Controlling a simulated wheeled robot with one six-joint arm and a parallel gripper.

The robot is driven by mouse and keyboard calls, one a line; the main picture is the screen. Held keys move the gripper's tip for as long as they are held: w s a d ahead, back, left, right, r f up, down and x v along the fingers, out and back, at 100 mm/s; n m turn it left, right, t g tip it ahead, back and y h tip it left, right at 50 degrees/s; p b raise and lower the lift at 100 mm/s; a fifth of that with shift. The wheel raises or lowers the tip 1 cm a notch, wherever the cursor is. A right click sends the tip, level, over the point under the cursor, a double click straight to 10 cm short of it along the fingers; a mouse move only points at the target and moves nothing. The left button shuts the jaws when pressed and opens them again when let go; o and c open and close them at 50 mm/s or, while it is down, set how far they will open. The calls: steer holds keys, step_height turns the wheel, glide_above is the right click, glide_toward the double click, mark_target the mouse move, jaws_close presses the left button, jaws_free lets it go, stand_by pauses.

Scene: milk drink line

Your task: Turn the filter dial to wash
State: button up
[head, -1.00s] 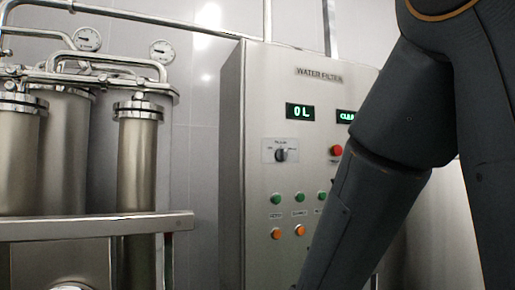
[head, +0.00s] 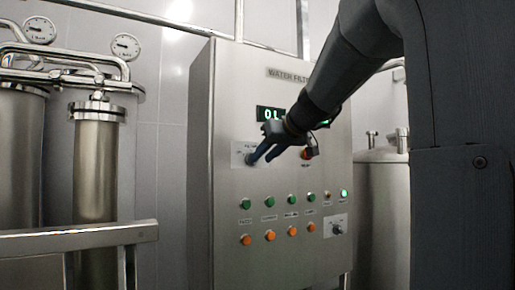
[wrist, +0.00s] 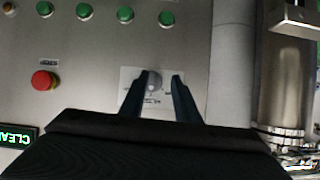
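The filter dial shows in the wrist view as a small grey knob (wrist: 153,84) on a white label plate (wrist: 128,74), upside down there. In the head view its plate (head: 238,148) is on the upper left of the steel cabinet front, and my fingers partly cover the knob. My gripper (head: 262,158) is at the dial. The dial's pointer direction is not readable.
The cabinet (head: 225,215) also carries a red stop button (wrist: 44,81), green buttons (head: 268,202), orange buttons (head: 270,235) and a second dial (head: 337,230) at lower right. Steel filter columns (head: 97,165) and a rail (head: 90,238) stand at left.

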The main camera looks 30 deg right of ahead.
step_height(320, 180, up, 4)
steer(key=d+r, duration=0.1)
steer(key=w+f+t+p, duration=0.1)
steer(key=w+f+p, duration=0.1)
steer(key=w, duration=0.4)
steer(key=shift+w+f+p, duration=0.3)
steer(key=shift+w+f, duration=0.1)
steer(key=shift+f, duration=0.25)
jaws_close()
